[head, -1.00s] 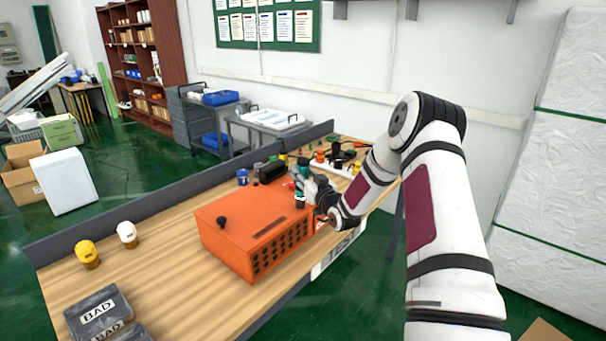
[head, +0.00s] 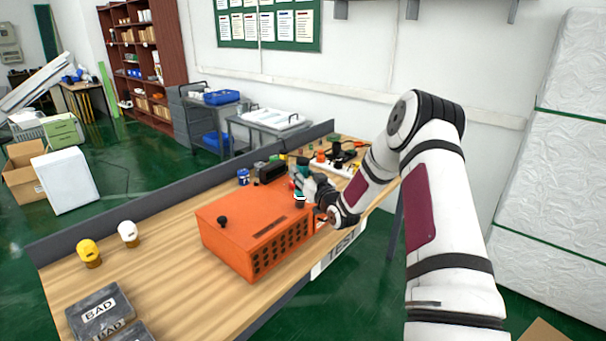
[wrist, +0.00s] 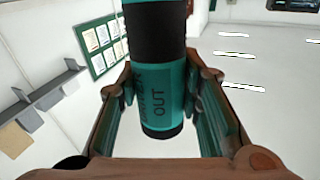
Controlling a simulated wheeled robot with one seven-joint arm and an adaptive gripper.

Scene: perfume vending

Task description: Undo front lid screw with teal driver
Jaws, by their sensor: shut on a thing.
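The orange box (head: 240,233) sits on the wooden bench, its perforated side facing the front right. One dark lid screw (head: 222,221) stands on the left of its lid. My gripper (head: 306,183) is over the lid's right end, shut on the teal driver (head: 302,170). In the wrist view my gripper (wrist: 160,88) has its fingers on either side of the teal and black driver (wrist: 161,112), which is marked OUT. A dark piece with a pale ring (head: 300,200) shows at the driver's lower end. I cannot tell whether this is the front screw or the driver's tip.
Two dark BAD blocks (head: 101,308) lie at the near left. A yellow-capped piece (head: 89,252) and a white-capped piece (head: 128,234) stand behind them. A blue can (head: 243,177) and several small parts are beyond the box. A grey rail (head: 150,207) edges the bench's back.

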